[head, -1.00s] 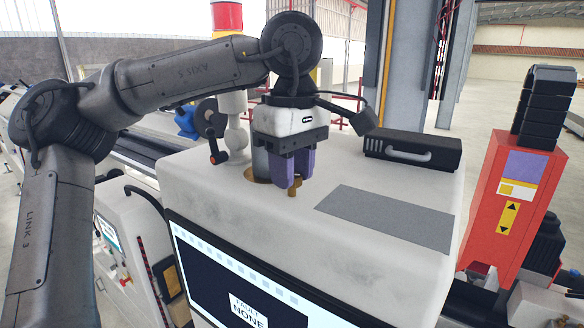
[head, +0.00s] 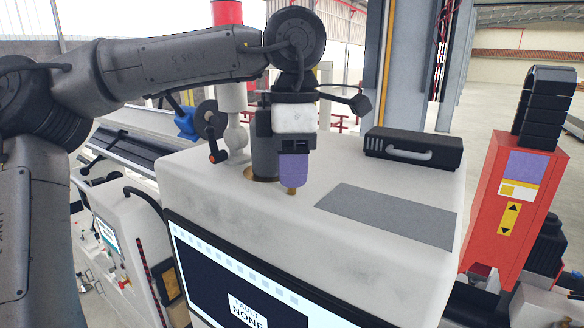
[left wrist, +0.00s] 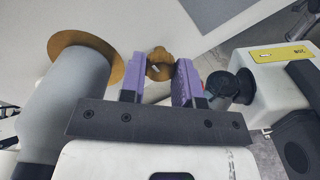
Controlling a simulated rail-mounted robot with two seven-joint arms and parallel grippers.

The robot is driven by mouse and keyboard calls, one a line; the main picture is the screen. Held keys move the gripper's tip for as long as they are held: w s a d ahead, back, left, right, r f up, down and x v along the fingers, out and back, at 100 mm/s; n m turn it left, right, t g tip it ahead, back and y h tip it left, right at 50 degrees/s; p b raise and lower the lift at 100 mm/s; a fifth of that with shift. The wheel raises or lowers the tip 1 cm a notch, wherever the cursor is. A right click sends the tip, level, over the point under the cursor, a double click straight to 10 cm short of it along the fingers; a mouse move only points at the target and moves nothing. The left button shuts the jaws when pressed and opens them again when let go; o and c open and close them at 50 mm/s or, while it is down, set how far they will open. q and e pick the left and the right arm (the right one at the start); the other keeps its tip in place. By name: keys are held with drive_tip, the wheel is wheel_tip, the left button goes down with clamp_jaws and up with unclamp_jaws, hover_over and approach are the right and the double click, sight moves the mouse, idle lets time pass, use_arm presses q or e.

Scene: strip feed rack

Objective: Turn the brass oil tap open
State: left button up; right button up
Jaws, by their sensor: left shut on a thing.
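The brass oil tap (head: 291,190) stands on the top of the white machine housing, and only its lower part shows below my fingers in the head view. My left gripper (head: 293,170), with purple fingers, points straight down over it and is shut on it. In the left wrist view the brass tap (left wrist: 158,66) lies between the two purple fingers of my left gripper (left wrist: 158,82). The exact contact at the fingertips is hard to see. My right gripper is not in view.
A grey cylinder (left wrist: 72,105) on a brass collar stands close beside the tap. On the white housing (head: 400,270) lie a grey mat (head: 390,217) and a black box with a handle (head: 412,148). A red unit (head: 505,205) stands at the right. A screen reads FAULT NONE (head: 245,305).

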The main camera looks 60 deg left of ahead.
use_arm(q)
drive_tip(key=shift+n, duration=0.6)
drive_tip(key=o, duration=0.9)
drive_tip(key=shift+o, duration=0.2)
wheel_tip(320, 180, up, 8)
drive_tip(key=shift+b, duration=0.55)
drive_tip(key=shift+r+p, duration=1.05)
drive_tip(key=shift+r, duration=1.9)
